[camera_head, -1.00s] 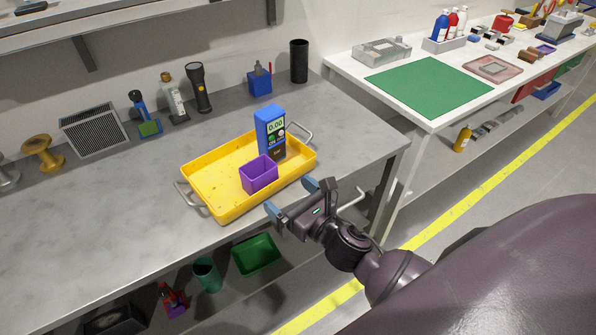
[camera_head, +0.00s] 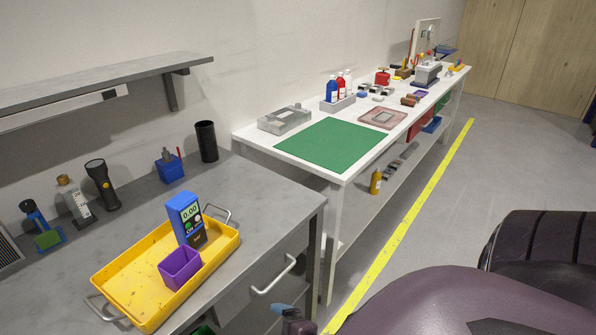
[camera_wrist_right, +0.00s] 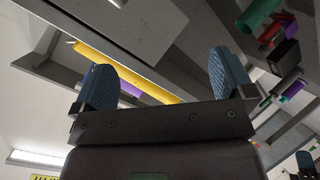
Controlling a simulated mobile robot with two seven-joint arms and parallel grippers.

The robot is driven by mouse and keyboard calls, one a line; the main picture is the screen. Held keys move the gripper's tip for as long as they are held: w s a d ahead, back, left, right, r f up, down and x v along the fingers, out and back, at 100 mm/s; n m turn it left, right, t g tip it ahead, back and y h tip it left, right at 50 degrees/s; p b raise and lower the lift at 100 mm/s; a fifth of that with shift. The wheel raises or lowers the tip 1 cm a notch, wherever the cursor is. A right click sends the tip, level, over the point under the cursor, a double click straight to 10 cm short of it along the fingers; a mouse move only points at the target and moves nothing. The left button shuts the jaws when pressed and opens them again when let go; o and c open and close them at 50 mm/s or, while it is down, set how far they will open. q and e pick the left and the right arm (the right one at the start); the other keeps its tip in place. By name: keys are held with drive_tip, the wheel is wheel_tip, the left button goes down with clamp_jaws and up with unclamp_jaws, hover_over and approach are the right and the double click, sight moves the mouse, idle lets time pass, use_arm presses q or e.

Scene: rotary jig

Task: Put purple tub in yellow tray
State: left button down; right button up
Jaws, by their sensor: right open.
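The purple tub (camera_head: 180,268) stands upright inside the yellow tray (camera_head: 126,281), against its near right part, just in front of a blue meter (camera_head: 184,214). The tray rests on the grey bench and has a metal handle at each end. My right gripper (camera_head: 286,312) shows only partly at the bottom of the head view, to the right of the tray and apart from the tub. In the right wrist view my right gripper (camera_wrist_right: 162,64) has its blue fingers spread with nothing between them held. My left gripper is out of view.
A flashlight (camera_head: 103,185), a blue holder (camera_head: 170,168) and a black cup (camera_head: 207,141) stand along the back of the grey bench (camera_head: 262,200). A white table (camera_head: 250,133) with a green mat (camera_head: 331,145) stands beyond.

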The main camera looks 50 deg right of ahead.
drive_tip(key=s+f+m+g, duration=0.1)
drive_tip(key=s+f+m, duration=0.2)
drive_tip(key=m, duration=0.6)
drive_tip(key=shift+s+d+f+m+g, duration=0.3)
drive_tip(key=shift+s+f+g, duration=0.1)
drive_tip(key=shift+s, duration=0.8)
